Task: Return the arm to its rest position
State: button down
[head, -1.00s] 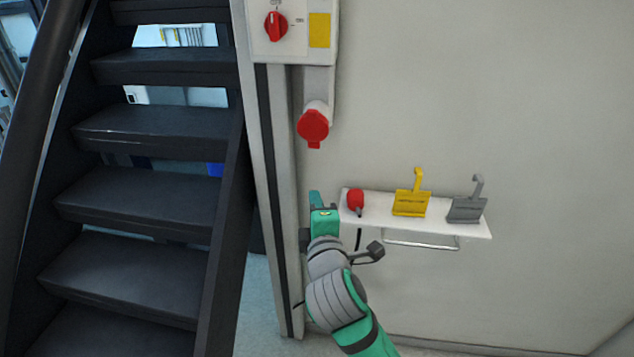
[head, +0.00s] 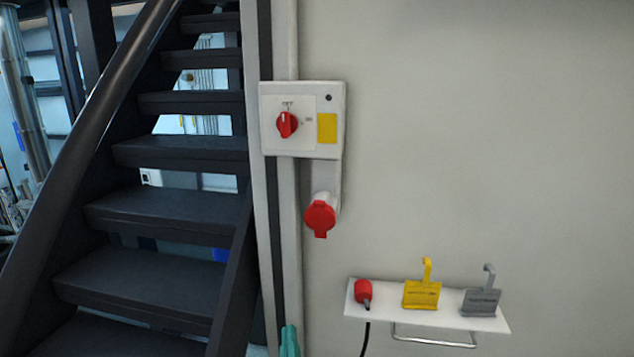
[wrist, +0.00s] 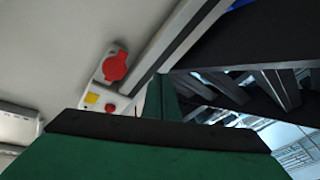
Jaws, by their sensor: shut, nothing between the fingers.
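My gripper (head: 289,342) shows only as a teal tip at the bottom edge of the head view, in front of the grey post and left of the shelf. The rest of my arm is out of that view. In the wrist view, the green fingers (wrist: 160,98) are together with nothing between them, beyond the dark edge of the green gripper body. My gripper touches nothing that I can see.
A switch box (head: 329,145) with a red knob and a red socket (head: 320,216) are at the wall. Dark stairs (head: 170,210) rise at left.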

jog(key=s+d+f+m+g+h, duration=0.15)
jog(key=s+f+m, duration=0.25)
jog(key=s+f, duration=0.8)
jog(key=s+f+m+g+h, duration=0.2)
jog(key=s+f+m, duration=0.2)
jog(key=s+f, duration=0.85)
jog(key=s+d+r+y, duration=0.1)
jog(key=s+d, duration=0.3)
jog(key=s, duration=0.9)
jog(key=shift+s+r+n, duration=0.25)
jog(key=shift+s+n, duration=0.05)
jog(key=shift+s, duration=0.05)
